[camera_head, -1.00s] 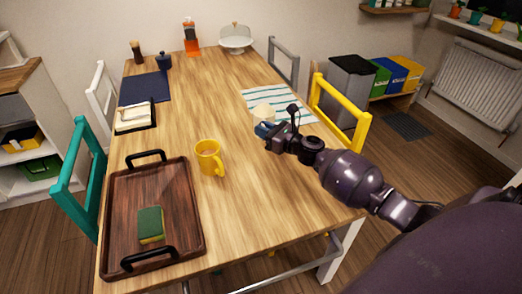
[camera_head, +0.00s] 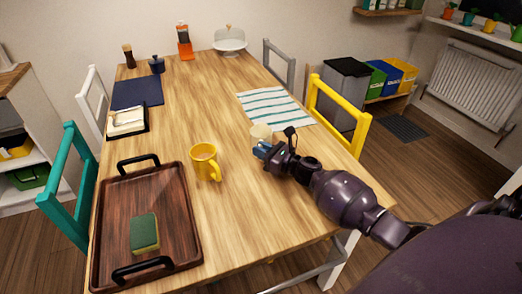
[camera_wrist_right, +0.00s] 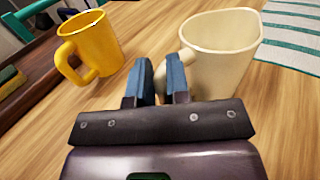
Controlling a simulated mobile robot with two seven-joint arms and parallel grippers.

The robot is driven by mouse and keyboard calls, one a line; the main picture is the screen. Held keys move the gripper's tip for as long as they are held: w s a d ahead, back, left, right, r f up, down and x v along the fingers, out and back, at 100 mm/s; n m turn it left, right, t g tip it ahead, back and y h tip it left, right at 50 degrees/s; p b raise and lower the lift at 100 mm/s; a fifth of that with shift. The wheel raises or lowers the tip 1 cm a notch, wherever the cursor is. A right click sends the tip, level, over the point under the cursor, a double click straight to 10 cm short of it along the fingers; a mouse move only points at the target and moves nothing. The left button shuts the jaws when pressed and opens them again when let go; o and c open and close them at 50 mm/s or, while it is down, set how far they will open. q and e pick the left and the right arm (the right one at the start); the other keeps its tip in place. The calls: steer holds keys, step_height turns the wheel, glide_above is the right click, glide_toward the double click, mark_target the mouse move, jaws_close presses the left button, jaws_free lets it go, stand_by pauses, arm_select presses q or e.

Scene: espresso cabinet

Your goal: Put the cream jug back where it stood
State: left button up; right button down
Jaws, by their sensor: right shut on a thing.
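The cream jug (camera_head: 261,132) is a pale cream vessel over the middle right of the table, just in front of the striped placemat. It looks upright and empty in the right wrist view (camera_wrist_right: 222,52). My right gripper (camera_head: 262,149) is shut on its handle side; the blue fingertips (camera_wrist_right: 160,78) sit close together at the handle, which they partly hide. I cannot tell whether the jug's base touches the table. My left gripper is not in view.
A yellow mug (camera_head: 204,162) stands left of the jug. A dark wooden tray (camera_head: 172,200) holds a sponge (camera_head: 145,232). The striped placemat (camera_head: 276,106) lies behind the jug. A yellow chair (camera_head: 340,112) stands at the right edge. Bare tabletop lies between mug and mat.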

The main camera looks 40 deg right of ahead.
steer(key=shift+f, duration=0.1)
steer(key=c, duration=1.1)
jaws_free()
steer(key=p+v, duration=0.1)
steer(key=v, duration=1)
steer(key=shift+s+d, duration=0.15)
steer(key=shift+s, duration=0.35)
